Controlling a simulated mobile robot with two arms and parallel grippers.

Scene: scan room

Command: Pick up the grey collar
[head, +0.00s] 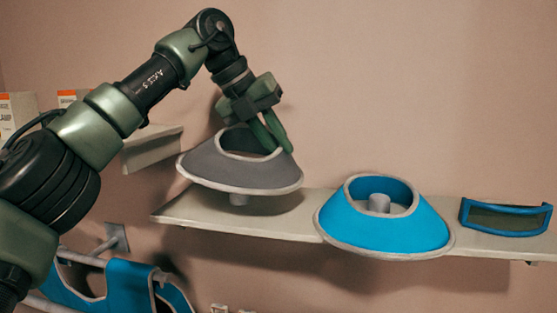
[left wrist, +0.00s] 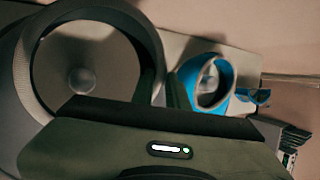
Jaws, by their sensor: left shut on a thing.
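The grey collar (head: 235,177) is a cone-shaped ring with a pale rim and an open top. My left gripper (head: 275,142) is shut on its upper right rim and holds it a little above the left part of the shelf. My left gripper (left wrist: 178,100) partly hides the collar there. My right gripper is not in view.
A blue collar (head: 383,228) sits around a peg (head: 379,203) on the shelf (head: 285,222), right of the grey one. A blue-framed visor (head: 506,217) lies at the shelf's right end. Blue garments (head: 128,282) hang below left. A small ledge (head: 152,148) is behind my left arm.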

